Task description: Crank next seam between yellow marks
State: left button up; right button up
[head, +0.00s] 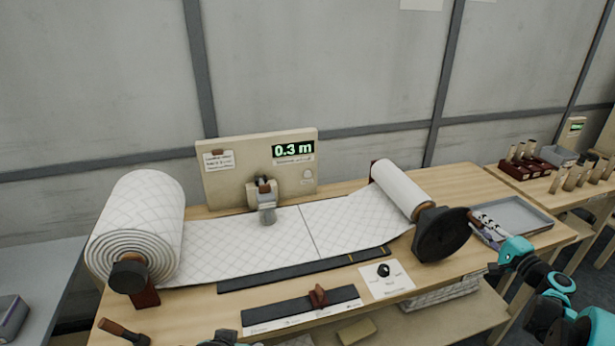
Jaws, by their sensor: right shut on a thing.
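A white quilted wadding sheet (245,245) runs across the bench from a big roll (140,215) at the left to a smaller roll (402,190) at the right. A dark seam line (308,231) crosses the sheet near its middle. A dark strip (290,273) lies along the sheet's front edge, with yellow marks (351,260) near its right end. The seam is left of these marks. A black crank disc (440,236) is on the small roll's near end. My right gripper (482,226) is at the disc's right edge, shut on the crank handle, which is mostly hidden. Part of my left gripper (224,340) shows at the bottom edge.
A display reading 0.3 m (293,149) stands behind the sheet. A stamp-like device (266,205) is over the sheet's back edge. A card with a black knob (385,277) and a dark panel with a brown lever (318,297) lie in front. A grey tray (512,213) is at the right.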

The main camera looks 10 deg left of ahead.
jog(key=shift+f, duration=0.1)
jog(key=shift+w+d+f+b, duration=0.25)
jog(key=shift+d+f+b, duration=0.2)
jog(key=shift+d+f, duration=0.15)
jog(key=shift+d+f, duration=0.1)
jog(key=shift+w+d+f+b, duration=0.2)
jog(key=shift+d+f+b, duration=0.25)
jog(key=shift+f+b, duration=0.15)
jog(key=shift+w+d+f+b, duration=0.1)
jog(key=shift+d+f+b, duration=0.15)
jog(key=shift+f, duration=0.2)
jog(key=shift+w+d+f+b, duration=0.1)
jog(key=shift+d+f+b, duration=0.05)
jog(key=shift+f+b, duration=0.2)
